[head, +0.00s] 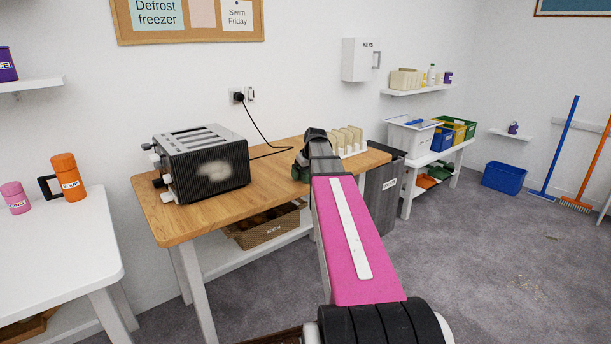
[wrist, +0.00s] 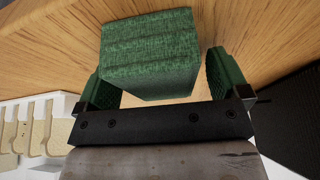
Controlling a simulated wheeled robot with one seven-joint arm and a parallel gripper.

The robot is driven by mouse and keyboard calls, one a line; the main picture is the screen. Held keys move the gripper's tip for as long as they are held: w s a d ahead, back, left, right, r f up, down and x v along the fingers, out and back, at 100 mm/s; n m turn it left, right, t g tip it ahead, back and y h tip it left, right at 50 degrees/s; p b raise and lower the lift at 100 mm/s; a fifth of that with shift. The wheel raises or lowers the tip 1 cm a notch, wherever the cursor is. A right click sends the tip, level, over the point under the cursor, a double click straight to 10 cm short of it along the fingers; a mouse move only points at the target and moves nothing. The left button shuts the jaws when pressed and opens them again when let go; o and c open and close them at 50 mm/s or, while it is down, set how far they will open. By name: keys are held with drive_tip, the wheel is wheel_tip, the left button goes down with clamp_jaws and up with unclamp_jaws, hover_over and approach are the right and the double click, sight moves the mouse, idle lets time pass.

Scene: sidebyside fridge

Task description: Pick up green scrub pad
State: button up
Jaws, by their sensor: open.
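The green scrub pad (wrist: 150,55) is a thick, mottled green block on the wooden tabletop (wrist: 265,30) in the wrist view. My gripper (wrist: 157,64) is open around it, with one green-lined finger on each side. The left finger is very close to the pad, and I cannot tell whether it touches. A small gap shows at the right finger. In the head view my gripper (head: 301,168) is low over the wooden table (head: 270,168), beside the toast rack. I cannot make out the pad there; my arm and gripper hide that spot.
A black toaster (head: 203,165) stands on the left of the table, its cord (head: 265,135) running to a wall socket. A white rack with toast (head: 348,142) stands close behind my gripper. A wicker basket (head: 262,228) is on the shelf below. The table's front middle is bare.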

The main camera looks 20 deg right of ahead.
drive_tip(key=c, duration=1)
drive_tip(key=shift+r, duration=0.75)
wheel_tip(320, 180, up, 3)
drive_tip(key=shift+f, duration=0.15)
drive_tip(key=s+a+r, duration=0.3)
drive_tip(key=a+r, duration=0.4)
drive_tip(key=a, duration=0.4)
drive_tip(key=shift+s+r, duration=0.15)
drive_tip(key=shift+s, duration=0.15)
drive_tip(key=shift+o, duration=0.3)
